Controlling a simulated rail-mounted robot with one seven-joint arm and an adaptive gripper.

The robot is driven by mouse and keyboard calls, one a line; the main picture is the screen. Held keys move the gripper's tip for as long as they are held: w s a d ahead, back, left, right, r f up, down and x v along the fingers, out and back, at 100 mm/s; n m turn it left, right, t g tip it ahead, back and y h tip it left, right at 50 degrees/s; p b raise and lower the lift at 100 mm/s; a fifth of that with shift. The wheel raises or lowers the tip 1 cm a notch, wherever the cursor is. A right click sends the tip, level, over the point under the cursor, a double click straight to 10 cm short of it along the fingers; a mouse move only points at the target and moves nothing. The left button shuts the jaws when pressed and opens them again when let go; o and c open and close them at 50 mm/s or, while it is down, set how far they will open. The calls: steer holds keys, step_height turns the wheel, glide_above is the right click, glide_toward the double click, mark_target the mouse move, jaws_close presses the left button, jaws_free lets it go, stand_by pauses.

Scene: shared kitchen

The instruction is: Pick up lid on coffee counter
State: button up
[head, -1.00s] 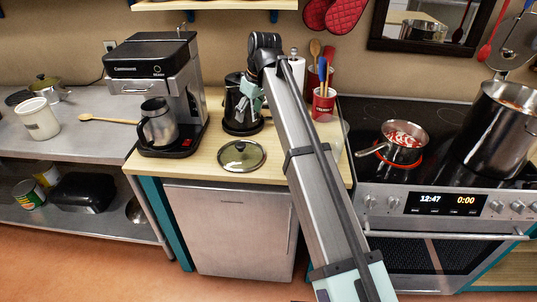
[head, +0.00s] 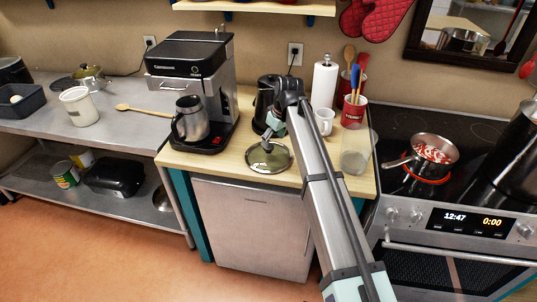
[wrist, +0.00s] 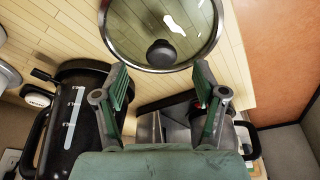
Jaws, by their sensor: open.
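A round glass lid (head: 256,160) with a steel rim and a dark knob lies on the light wooden coffee counter (head: 232,175), in front of the black kettle. In the wrist view the lid (wrist: 185,30) fills the top middle, with its black knob (wrist: 161,54) facing the camera. My gripper (wrist: 160,80) is open, its two green-padded fingers spread to either side, with the knob just beyond the space between the tips. In the head view my gripper (head: 268,139) is over the lid's back part and hides some of it. I cannot tell whether it touches the lid.
The coffee machine (head: 193,75) with its steel carafe (head: 190,120) stands left of the lid. The black kettle (head: 264,104) is close behind. A white mug (head: 324,121), a clear container (head: 356,153) and a utensil crock (head: 354,110) stand to the right. The counter's front edge is near.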

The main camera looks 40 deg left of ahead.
mark_target(269, 147)
steer(key=p+x, duration=0.1)
steer(key=x, duration=0.1)
steer(key=p+x, duration=0.1)
steer(key=x, duration=0.1)
steer(key=shift+a, duration=0.35)
steer(key=shift+a+f, duration=0.1)
steer(key=shift+f, duration=0.4)
steer(key=shift+c, duration=0.4)
jaws_close()
